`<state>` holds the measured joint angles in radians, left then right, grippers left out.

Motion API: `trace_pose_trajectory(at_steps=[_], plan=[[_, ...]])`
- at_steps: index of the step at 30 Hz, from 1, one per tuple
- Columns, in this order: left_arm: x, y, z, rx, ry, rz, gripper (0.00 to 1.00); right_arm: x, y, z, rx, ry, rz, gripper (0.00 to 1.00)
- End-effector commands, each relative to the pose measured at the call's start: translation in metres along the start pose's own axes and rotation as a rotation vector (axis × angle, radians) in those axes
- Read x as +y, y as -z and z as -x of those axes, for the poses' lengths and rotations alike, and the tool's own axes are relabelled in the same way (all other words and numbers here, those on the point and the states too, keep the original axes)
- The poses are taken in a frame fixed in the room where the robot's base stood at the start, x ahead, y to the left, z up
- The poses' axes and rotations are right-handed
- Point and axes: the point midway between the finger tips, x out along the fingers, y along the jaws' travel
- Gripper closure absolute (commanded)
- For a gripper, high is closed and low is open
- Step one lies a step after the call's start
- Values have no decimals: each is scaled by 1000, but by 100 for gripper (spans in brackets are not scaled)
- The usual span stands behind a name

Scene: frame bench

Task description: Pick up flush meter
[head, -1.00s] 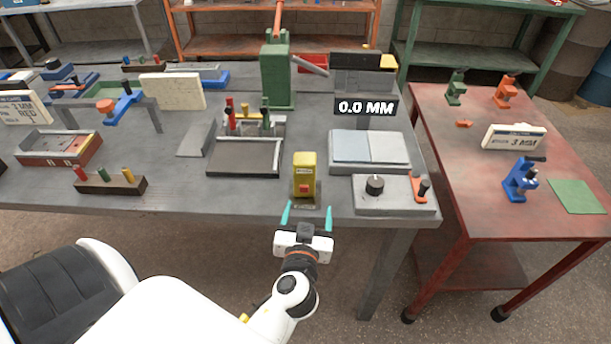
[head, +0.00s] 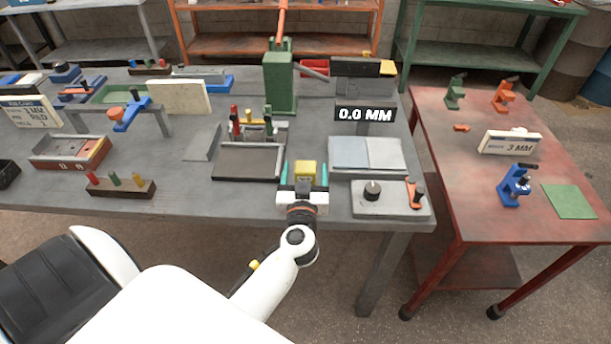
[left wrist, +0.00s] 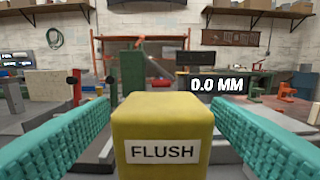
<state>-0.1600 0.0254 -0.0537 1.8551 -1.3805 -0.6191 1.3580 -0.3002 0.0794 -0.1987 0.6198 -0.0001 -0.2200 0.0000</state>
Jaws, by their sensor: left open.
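The flush meter is a yellow block (head: 306,168) near the front edge of the grey bench. It also shows large in the left wrist view (left wrist: 163,125), with a white label reading FLUSH. My left gripper (head: 305,178) is open, with its teal fingers on either side of the yellow block. In the left wrist view the fingers (left wrist: 160,138) stand left and right of it with small gaps. The meter's lower part is hidden by my gripper in the head view. My right gripper is not in view.
A grey control box with a knob (head: 390,199) is close on the right. A tray (head: 248,164) lies behind left, and a peg block (head: 120,188) stands farther left. A 0.0 MM display (head: 365,115) stands behind. A red table (head: 470,190) is at right.

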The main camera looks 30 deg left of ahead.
Motion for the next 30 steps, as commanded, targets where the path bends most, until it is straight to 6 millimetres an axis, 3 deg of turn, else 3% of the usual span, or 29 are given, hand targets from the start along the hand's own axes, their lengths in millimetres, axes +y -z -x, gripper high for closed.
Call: trace_pose_trajectory(at_steps=[1, 6, 14, 23, 30], plan=[[-2, -7, -9, -1, 0, -3, 27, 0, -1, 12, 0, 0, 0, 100], [-1, -3, -27, 0, 0, -1, 27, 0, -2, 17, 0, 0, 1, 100], [-1, 0, -29, 0, 0, 0, 27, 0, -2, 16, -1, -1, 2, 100], [-1, 0, -28, 1, 0, 0, 76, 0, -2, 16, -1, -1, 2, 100], [-1, -2, -28, 0, 0, 1, 79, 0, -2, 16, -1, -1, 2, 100]])
